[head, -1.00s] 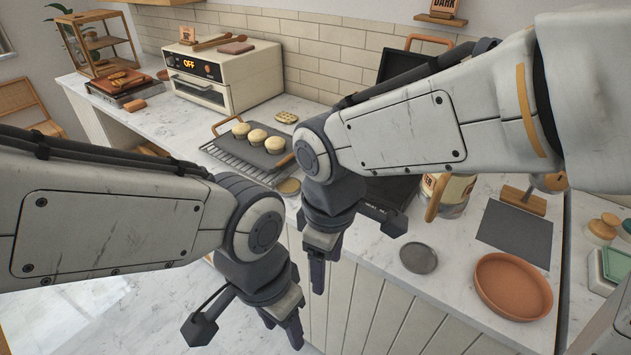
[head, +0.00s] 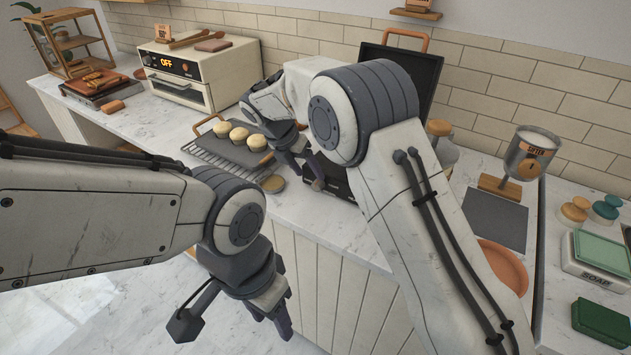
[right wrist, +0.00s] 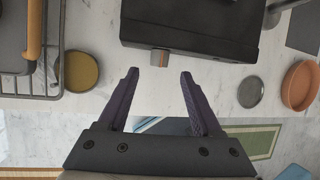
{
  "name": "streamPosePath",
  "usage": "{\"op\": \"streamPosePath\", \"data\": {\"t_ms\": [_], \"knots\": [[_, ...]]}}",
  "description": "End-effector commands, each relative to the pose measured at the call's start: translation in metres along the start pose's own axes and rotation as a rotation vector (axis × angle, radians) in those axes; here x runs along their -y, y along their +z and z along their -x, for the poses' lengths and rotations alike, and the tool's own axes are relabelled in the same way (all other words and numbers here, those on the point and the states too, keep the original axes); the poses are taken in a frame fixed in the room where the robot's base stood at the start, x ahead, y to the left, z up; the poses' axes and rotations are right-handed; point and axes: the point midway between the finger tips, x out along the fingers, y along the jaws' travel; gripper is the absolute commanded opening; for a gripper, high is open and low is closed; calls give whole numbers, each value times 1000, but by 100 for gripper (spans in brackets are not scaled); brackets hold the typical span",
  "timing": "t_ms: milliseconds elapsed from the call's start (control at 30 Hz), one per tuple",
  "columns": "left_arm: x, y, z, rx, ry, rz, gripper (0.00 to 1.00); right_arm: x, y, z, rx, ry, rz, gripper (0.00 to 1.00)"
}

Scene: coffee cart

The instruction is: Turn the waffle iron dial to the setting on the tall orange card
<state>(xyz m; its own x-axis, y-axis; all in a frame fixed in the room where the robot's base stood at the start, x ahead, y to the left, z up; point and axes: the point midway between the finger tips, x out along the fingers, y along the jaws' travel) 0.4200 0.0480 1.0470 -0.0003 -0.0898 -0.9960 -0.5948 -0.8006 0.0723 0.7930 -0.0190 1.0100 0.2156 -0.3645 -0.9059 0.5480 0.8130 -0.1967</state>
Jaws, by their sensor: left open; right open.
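The black waffle iron has its lid (head: 402,75) raised, with an orange handle. Its dark base (head: 335,182) is partly hidden behind my right arm. In the right wrist view the base (right wrist: 215,28) has a small dial (right wrist: 159,58) on its front face. My right gripper (right wrist: 159,75) is open, its fingertips just short of the dial and on either side of it. An orange card (head: 419,3) on the wall shelf is cut by the top edge. A smaller orange card (head: 162,31) stands on the oven. My left gripper (head: 271,318) is open and empty, low before the counter.
A rack with a muffin tray (head: 222,152) lies left of the waffle iron. A round lid (right wrist: 251,93), a terracotta dish (right wrist: 299,86) and a sifter (head: 529,155) are to the right. The oven (head: 190,82) stands at the back left.

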Motion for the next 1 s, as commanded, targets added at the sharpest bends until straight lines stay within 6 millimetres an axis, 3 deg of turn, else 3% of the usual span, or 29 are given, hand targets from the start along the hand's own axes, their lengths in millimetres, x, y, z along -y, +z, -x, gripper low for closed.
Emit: {"op": "streamPosePath", "data": {"t_ms": [100,300,700,867,900,1000], "knots": [[0,0,2,0,0,0,50,1,0,-23,-2,-4,1,66],[0,0,4,0,0,0,50,0,0,-48,-1,-1,-1,66],[0,0,4,0,0,0,50,0,-1,-56,0,1,0,66],[0,0,4,0,0,0,50,0,-1,-56,0,1,-1,5],[0,0,4,0,0,0,50,0,-1,-56,0,1,-1,0],[0,0,4,0,0,0,50,2,0,-57,0,1,-1,0]]}}
